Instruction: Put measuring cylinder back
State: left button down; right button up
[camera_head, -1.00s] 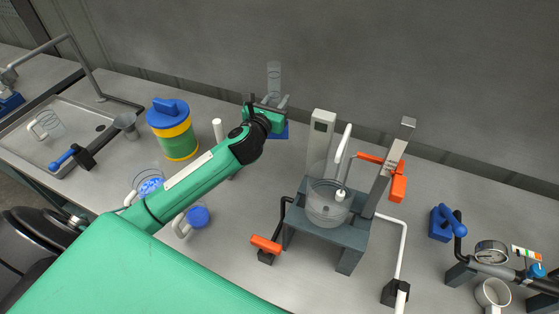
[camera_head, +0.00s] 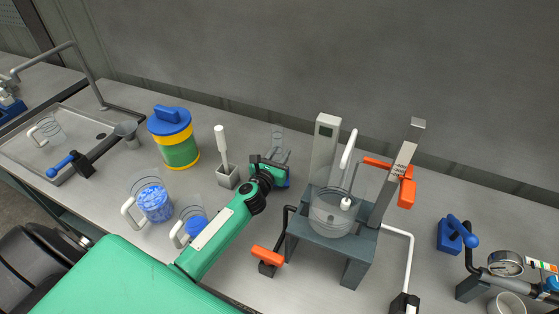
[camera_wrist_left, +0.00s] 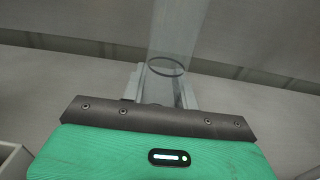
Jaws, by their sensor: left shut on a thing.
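The measuring cylinder (camera_head: 277,141) is a clear tube in the head view, standing up from my left gripper (camera_head: 278,158). A blue part (camera_head: 287,183), which looks like its foot, shows just below the gripper. In the left wrist view the clear tube of the cylinder (camera_wrist_left: 172,35) with a dark ring rises between the two fingers of my left gripper (camera_wrist_left: 163,78). The gripper is shut on it, and the cylinder looks about upright. The gripper hides its lower part, so I cannot tell whether the foot touches the bench. My right gripper is not in view.
A grey holder with a white stick (camera_head: 227,175) stands just left of the gripper. Two jugs with blue contents (camera_head: 155,203) (camera_head: 196,226) stand nearer. A blue-lidded yellow-green jar (camera_head: 174,140) is behind left. The grey stand with a clear vessel (camera_head: 330,248) is close right.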

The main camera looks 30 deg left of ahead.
pick_arm(q)
jog(key=shift+f, duration=0.85)
jog(key=shift+f, duration=0.1)
jog(key=c, duration=1.1)
grip_release()
jog(key=shift+o, duration=0.2)
jog(key=s+b, duration=0.1)
jog(key=s, duration=1.1)
jog(key=shift+d, duration=0.4)
jog(key=shift+r, duration=0.2)
